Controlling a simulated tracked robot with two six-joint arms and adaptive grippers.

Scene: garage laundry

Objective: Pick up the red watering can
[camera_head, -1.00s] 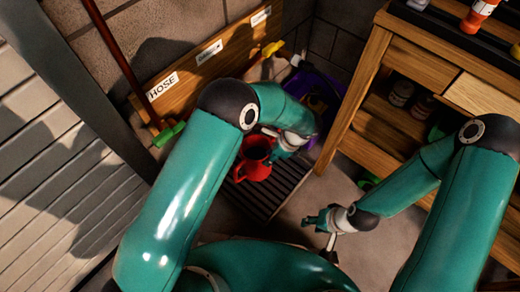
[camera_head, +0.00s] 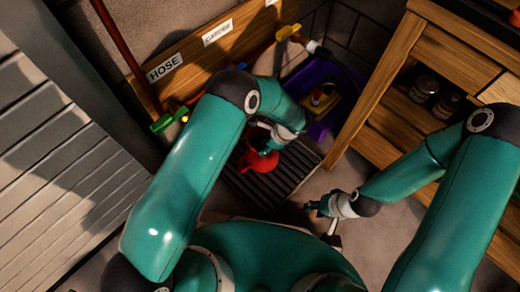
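The red watering can (camera_head: 256,163) stands on the dark slatted grate in the middle of the camera_head view. My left gripper (camera_head: 267,148) reaches down over the can from its upper right and overlaps it in the picture. The gripper and forearm hide part of the can, and I cannot tell whether the fingers touch it or are closed. My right gripper (camera_head: 322,218) is lower right of the can, over the bare floor. Its fingers look spread, with nothing between them.
A wooden workbench (camera_head: 392,72) with jars on its lower shelf stands at the right. A purple bin (camera_head: 319,128) sits behind the grate (camera_head: 295,172). A wooden board (camera_head: 215,60) labelled HOSE runs along the wall. Ridged metal panels (camera_head: 45,150) are at the left.

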